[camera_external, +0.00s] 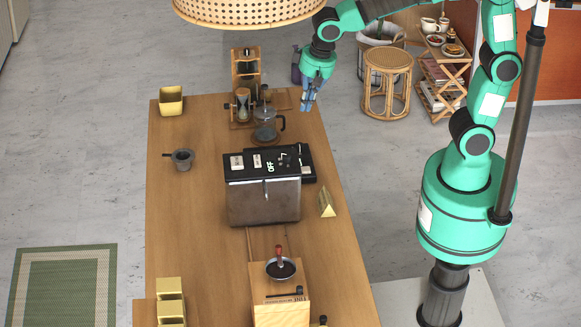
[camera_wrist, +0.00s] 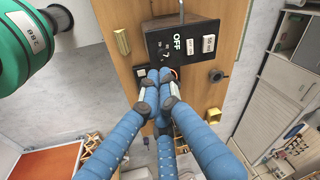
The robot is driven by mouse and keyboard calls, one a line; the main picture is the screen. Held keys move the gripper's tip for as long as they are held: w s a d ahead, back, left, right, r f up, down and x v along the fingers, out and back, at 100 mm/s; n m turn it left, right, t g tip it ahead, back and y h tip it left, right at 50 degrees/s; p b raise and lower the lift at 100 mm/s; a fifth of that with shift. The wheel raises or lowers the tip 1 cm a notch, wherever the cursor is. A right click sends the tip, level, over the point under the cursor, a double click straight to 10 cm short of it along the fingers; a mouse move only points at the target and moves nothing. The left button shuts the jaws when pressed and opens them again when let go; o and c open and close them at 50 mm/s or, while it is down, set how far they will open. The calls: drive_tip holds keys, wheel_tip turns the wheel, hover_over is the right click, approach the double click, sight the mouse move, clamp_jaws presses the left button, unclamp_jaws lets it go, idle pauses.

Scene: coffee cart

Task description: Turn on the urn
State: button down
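The urn (camera_external: 263,200) is a boxy metal body with a black top, standing mid-table. Its top carries white "OFF" lettering, two white labels and a small dark control beside the lettering. In the wrist view the black panel (camera_wrist: 205,27) with "OFF" shows at the top, and the small dark control (camera_wrist: 165,48) is left of the lettering. My gripper (camera_external: 305,107) hangs over the table's far right edge, behind the urn and apart from it. In the wrist view the blue fingers of my gripper (camera_wrist: 154,76) meet at their tips, with nothing visible between them.
A glass carafe (camera_external: 265,133) and a wooden coffee stand (camera_external: 245,75) stand behind the urn. A gold wedge (camera_external: 327,203) sits right of it, a dark cup (camera_external: 182,160) to the left. A coffee grinder (camera_external: 281,290) stands in front. A woven lampshade (camera_external: 245,10) hangs above.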

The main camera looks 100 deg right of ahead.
sight(257, 161)
drive_tip(key=w+d+f+m+g+p, duration=0.1)
drive_tip(key=w+d+f+m+p, duration=0.1)
drive_tip(key=w, duration=0.4)
drive_tip(key=w+d+f+m+g+p, duration=0.1)
drive_tip(key=w+d+f+m+p, duration=0.1)
drive_tip(key=w+f+m, duration=0.3)
drive_tip(key=shift+w+d+f+h, duration=0.35)
drive_tip(key=shift+w+d, duration=0.1)
drive_tip(key=shift+w, duration=0.7)
drive_tip(key=f, duration=0.4)
drive_tip(key=d+f, duration=0.1)
drive_tip(key=f, duration=0.4)
drive_tip(key=d+f+p, duration=0.1)
drive_tip(key=f, duration=0.3)
drive_tip(key=shift+f, duration=0.35)
drive_tip(key=shift+d, duration=0.1)
